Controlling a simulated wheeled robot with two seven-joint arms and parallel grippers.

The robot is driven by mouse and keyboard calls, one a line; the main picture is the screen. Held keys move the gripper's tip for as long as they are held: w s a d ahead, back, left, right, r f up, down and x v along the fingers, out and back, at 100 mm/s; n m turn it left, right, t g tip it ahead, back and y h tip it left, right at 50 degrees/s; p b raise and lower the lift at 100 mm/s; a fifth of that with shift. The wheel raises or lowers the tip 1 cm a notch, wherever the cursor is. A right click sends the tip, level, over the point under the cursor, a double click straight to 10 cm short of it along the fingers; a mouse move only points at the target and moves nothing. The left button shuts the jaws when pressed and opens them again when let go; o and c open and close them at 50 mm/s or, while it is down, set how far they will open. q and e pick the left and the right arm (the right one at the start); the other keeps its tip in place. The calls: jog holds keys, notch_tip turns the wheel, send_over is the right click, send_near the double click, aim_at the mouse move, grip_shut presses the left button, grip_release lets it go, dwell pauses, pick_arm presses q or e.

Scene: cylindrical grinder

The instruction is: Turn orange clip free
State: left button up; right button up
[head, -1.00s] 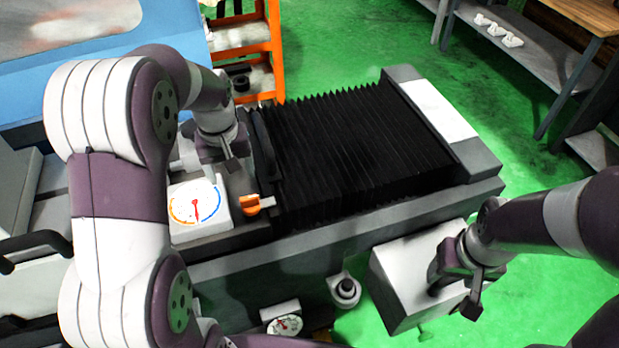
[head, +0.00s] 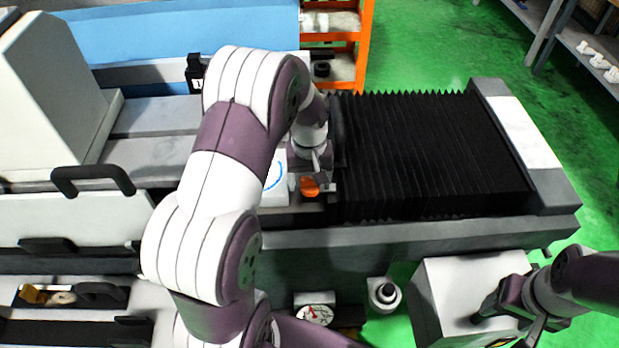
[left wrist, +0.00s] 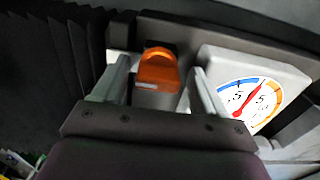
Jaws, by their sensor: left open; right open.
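The orange clip (head: 309,187) sits on the machine bed at the near left end of the black bellows, beside a white dial box (head: 275,178). My left gripper (head: 313,163) is right at the clip and partly hides it. In the left wrist view the clip (left wrist: 158,70) shows between the two open fingers of my left gripper (left wrist: 159,78), with gaps visible on both sides. The dial box (left wrist: 255,95) is just right of the right finger there. My right gripper (head: 508,318) is open near the light grey box at the lower right, away from the clip.
The black bellows (head: 430,155) fills the bed right of the clip. A grey box (head: 450,285) stands below my right arm. A small gauge (head: 314,314) and a round knob (head: 384,294) are at the machine's front. An orange rack (head: 366,45) stands behind.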

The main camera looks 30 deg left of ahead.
pick_arm(q)
jog(key=shift+w+d, duration=0.1)
jog(key=shift+d, duration=0.05)
jog(key=c, duration=1.1)
jog(key=shift+o, duration=0.2)
